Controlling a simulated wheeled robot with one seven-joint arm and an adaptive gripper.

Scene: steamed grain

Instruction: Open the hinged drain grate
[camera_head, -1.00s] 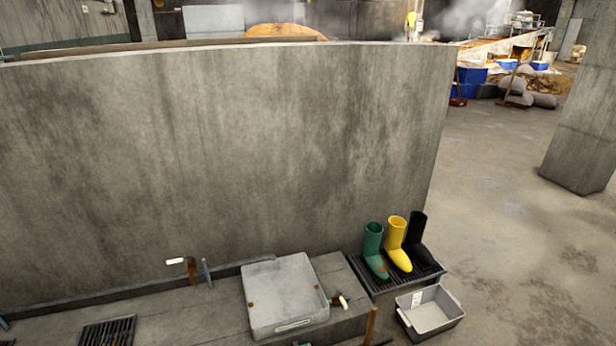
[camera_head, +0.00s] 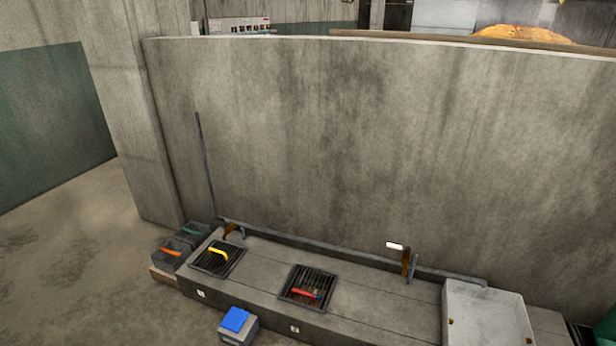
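Two dark drain grates are set in the top of a low concrete ledge along the wall. The left grate (camera_head: 206,262) has a yellow handle-like piece (camera_head: 218,253) lying across it. The right grate (camera_head: 296,281) has a red piece (camera_head: 305,293) on it and some brown matter showing through. Both look flat and closed, though hinges are too small to make out. Neither my gripper nor my arm shows in this view.
The concrete ledge (camera_head: 262,262) runs below a tall concrete wall (camera_head: 330,140). A grey box with a blue top (camera_head: 235,320) stands in front. Dark crates (camera_head: 170,255) sit at the left end. A pale square lid (camera_head: 487,315) covers the right part. Floor at left is clear.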

